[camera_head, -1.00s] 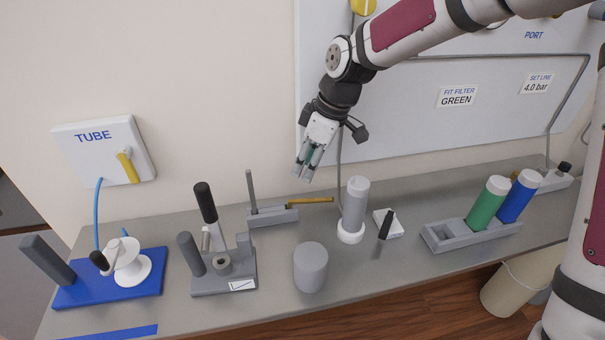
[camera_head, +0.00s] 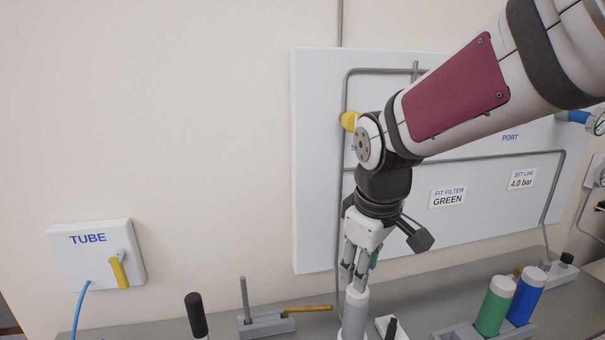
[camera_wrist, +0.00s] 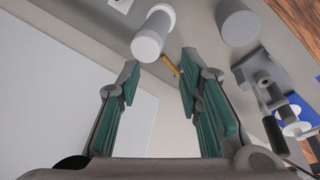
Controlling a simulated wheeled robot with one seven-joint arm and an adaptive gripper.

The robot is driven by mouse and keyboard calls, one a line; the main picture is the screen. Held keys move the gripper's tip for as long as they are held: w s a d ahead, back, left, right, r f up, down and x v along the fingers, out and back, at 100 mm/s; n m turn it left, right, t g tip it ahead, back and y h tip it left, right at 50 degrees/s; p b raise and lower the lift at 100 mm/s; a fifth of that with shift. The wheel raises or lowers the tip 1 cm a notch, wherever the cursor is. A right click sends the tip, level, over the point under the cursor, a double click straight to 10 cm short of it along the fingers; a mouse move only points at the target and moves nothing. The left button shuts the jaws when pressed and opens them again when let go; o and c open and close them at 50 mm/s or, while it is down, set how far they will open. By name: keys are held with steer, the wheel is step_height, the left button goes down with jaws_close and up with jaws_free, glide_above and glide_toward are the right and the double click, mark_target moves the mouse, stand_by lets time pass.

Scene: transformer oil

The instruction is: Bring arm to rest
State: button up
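My gripper (camera_head: 358,272) hangs from the arm in front of the wall panel (camera_head: 318,160), fingers pointing down. In the head view its fingertips overlap the top of a grey cylinder (camera_head: 355,312) on the bench; the gap in depth is hard to judge there. In the wrist view my gripper (camera_wrist: 158,75) has its teal-padded fingers apart with nothing between them. That view shows the grey cylinder with its white base (camera_wrist: 150,45) beyond the fingertips, apart from them.
A green bottle (camera_head: 494,305) and a blue bottle (camera_head: 525,298) stand in a holder at right. A rod stand (camera_head: 262,325) and a black-handled tool (camera_head: 196,315) are at left. The TUBE box (camera_head: 92,255) is on the wall. A second grey cylinder (camera_wrist: 238,22) is on the bench.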

steer(key=s+d+r+m+t, duration=0.1)
steer(key=s+d+m, duration=0.3)
steer(key=s, duration=0.4)
steer(key=s+d+r+m+t, duration=0.1)
steer(key=s+d+r+m, duration=0.3)
steer(key=s, duration=0.5)
steer(key=shift+s+d+r+m+t, duration=0.2)
steer(key=shift+d+r+m+t, duration=0.1)
steer(key=shift+d+m, duration=0.25)
steer(key=shift+a, duration=0.1)
